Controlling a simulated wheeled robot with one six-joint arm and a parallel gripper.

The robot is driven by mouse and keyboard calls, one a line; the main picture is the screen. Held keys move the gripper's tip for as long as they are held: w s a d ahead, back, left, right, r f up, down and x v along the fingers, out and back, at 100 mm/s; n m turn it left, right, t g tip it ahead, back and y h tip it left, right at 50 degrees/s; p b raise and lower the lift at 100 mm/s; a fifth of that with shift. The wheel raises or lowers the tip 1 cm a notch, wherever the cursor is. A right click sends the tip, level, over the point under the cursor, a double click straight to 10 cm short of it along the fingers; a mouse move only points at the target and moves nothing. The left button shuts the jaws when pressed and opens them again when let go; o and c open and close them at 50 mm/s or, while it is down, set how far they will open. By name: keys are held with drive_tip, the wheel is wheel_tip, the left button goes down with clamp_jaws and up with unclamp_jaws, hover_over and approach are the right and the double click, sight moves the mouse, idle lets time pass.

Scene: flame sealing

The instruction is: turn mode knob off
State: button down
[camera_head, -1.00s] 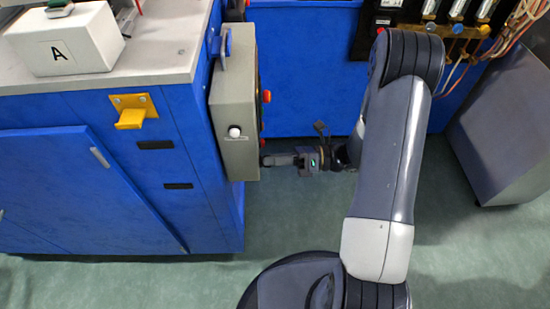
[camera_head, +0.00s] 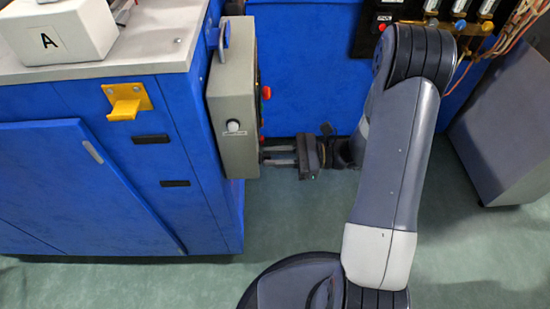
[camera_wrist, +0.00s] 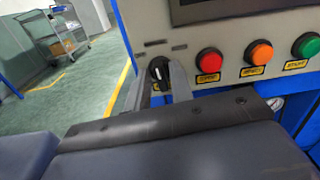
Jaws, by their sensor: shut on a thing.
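The mode knob (camera_wrist: 159,68) is a black rotary knob with a white pointer mark, on the grey control panel (camera_wrist: 225,40) in the wrist view. My gripper (camera_wrist: 160,86) has one finger on each side of the knob and is shut on it. In the head view my gripper (camera_head: 270,155) reaches left to the lower part of the grey control box (camera_head: 232,105). The knob itself is hidden there, on the side of the box turned away from the head camera.
Right of the knob are red (camera_wrist: 209,61), orange (camera_wrist: 257,53) and green (camera_wrist: 306,45) buttons. A blue cabinet (camera_head: 90,200) with a yellow hook (camera_head: 125,103) carries the box. A white box marked A (camera_head: 65,35) stands on top. Green floor lies free below.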

drive_tip(key=shift+s+f+n+b, duration=0.1)
drive_tip(key=shift+n+b, duration=1.05)
drive_tip(key=shift+n, duration=0.75)
drive_tip(key=shift+s+f+n+b, duration=0.1)
drive_tip(key=shift+n+b, duration=1)
drive_tip(key=shift+n, duration=0.8)
drive_tip(key=shift+r, duration=0.1)
drive_tip(key=c, duration=1.5)
unclamp_jaws()
drive_tip(key=shift+w+d, duration=0.1)
drive_tip(key=d+p, duration=0.2)
drive_tip(key=d, duration=0.8)
drive_tip(key=shift+s+d, duration=0.2)
drive_tip(key=shift+d, duration=0.1)
